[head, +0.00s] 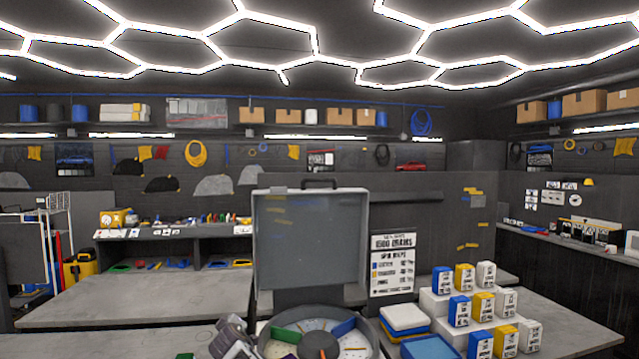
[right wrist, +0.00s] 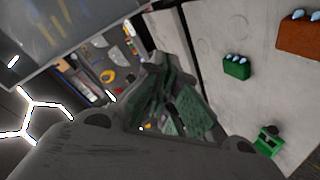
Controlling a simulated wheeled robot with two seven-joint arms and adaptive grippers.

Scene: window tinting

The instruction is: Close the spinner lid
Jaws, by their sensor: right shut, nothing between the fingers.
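The spinner is a round grey tray (head: 375,345) at the bottom of the head view, with green, blue and white compartments around a dark hub. Its lower part is cut off. Its lid (head: 310,240) is a grey see-through panel with a dark handle on top, standing upright behind the tray, open. It also shows in the right wrist view (right wrist: 60,35). My right gripper (head: 232,338) is at the tray's left side, below the lid's lower left corner. In the right wrist view its dark fingers (right wrist: 165,105) are shut and empty, apart from the lid.
Several blue, yellow and white boxes stand on white steps (head: 436,303) at the right. Stacked pads (head: 403,318) lie just right of the tray. A printed sign (head: 393,262) stands behind. The left bench (head: 110,298) is mostly clear. The right wrist view shows green (right wrist: 237,67) and orange (right wrist: 299,34) blocks.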

